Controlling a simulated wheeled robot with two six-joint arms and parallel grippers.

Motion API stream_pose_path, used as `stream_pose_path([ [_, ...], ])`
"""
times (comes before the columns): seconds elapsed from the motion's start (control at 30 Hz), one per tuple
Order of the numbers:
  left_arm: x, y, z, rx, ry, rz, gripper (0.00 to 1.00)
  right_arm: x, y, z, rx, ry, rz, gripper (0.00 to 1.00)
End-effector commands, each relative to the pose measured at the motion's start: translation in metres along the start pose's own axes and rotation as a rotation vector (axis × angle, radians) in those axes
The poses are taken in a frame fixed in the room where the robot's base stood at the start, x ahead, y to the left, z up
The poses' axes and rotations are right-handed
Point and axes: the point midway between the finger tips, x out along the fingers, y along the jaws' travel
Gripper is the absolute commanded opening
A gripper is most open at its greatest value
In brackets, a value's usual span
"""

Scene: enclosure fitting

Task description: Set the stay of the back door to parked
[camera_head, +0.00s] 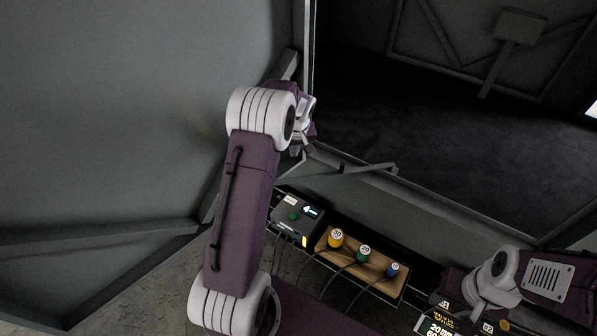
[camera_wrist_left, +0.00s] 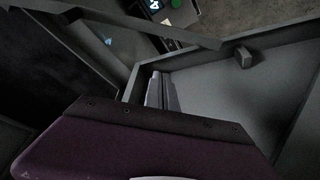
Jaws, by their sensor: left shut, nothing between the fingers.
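A large grey door panel (camera_head: 120,110) stands open at the left, beside the dark opening of the enclosure (camera_head: 400,130). A thin grey bar (camera_head: 350,172), which may be the stay, runs along the lower edge of the opening. A bar (camera_wrist_left: 150,22) also crosses the top of the left wrist view. My left gripper (camera_head: 305,145) is by the door's inner edge, partly hidden by its own wrist. In the left wrist view its fingers (camera_wrist_left: 161,92) are shut and empty, below the bar. Contact cannot be told. My right gripper is largely hidden near my right wrist at lower right.
A dark box (camera_head: 297,218) with a green button and lit display stands below the opening. Beside it a wooden tray (camera_head: 385,287) holds yellow, green and blue tools with cords. A small block (camera_wrist_left: 243,57) sticks up from a grey frame edge.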

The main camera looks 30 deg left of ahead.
Motion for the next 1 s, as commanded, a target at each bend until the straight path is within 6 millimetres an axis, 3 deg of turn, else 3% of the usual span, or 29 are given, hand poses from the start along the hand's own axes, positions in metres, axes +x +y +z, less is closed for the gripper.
stream_pose_path([
  [0.43, 0.008, -0.004, 0.001, -0.007, -0.002, -0.003, 0.00, 0.003, 0.000, 0.000, 0.000, 0.000, 0.000, 0.36],
  [0.57, 0.029, -0.004, 0.002, -0.007, -0.005, -0.004, 0.00, 0.006, 0.000, 0.001, 0.000, 0.000, 0.000, 0.36],
  [0.93, 0.109, -0.004, 0.002, -0.007, -0.003, -0.004, 0.00, 0.016, 0.000, 0.002, 0.000, 0.000, 0.000, 0.36],
  [1.0, 0.099, -0.003, 0.014, -0.004, -0.002, -0.003, 0.00, 0.016, 0.000, 0.002, 0.000, 0.000, 0.000, 0.36],
])
